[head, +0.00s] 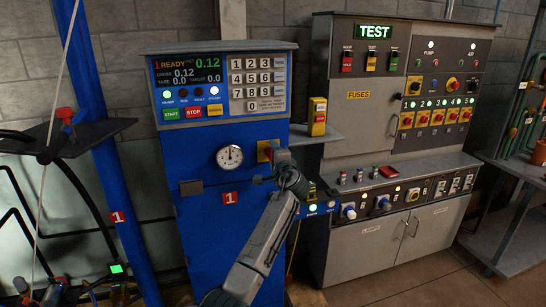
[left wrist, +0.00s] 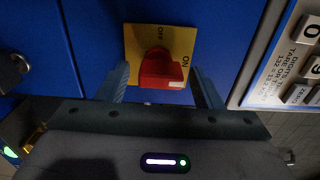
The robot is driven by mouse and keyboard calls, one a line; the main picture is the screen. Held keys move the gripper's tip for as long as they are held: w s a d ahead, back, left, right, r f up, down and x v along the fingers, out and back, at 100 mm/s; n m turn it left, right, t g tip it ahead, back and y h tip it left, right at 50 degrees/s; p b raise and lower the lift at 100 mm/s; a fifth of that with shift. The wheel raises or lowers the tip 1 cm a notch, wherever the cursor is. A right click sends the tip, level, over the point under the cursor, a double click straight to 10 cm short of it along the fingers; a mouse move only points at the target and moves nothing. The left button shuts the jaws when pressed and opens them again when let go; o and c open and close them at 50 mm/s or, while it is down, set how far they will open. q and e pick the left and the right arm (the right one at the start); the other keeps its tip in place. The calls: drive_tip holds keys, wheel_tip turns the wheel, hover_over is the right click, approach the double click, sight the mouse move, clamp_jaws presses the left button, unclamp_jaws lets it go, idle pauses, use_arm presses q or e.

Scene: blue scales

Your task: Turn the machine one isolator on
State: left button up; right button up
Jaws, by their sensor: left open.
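The machine one isolator is a red rotary knob (left wrist: 160,70) on a yellow plate (left wrist: 143,38) on the front of the blue cabinet. In the left wrist view "ON" is printed sideways at the plate's right edge, and a fainter mark is near the top. I cannot tell the knob's setting for sure. Contact is unclear.
The blue machine cabinet (head: 200,265) carries a lit display, a keypad (head: 258,77) and a gauge (head: 230,157). A yellow box with a red switch (head: 318,117) stands to the right. A grey test panel (head: 340,110) is beyond it. A dark shelf (head: 95,133) juts out at left.

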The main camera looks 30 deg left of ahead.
use_arm(q)
drive_tip(key=b+v, duration=0.2)
drive_tip(key=v, duration=0.8)
drive_tip(key=shift+b, duration=0.4)
drive_tip(key=shift+f, duration=0.1)
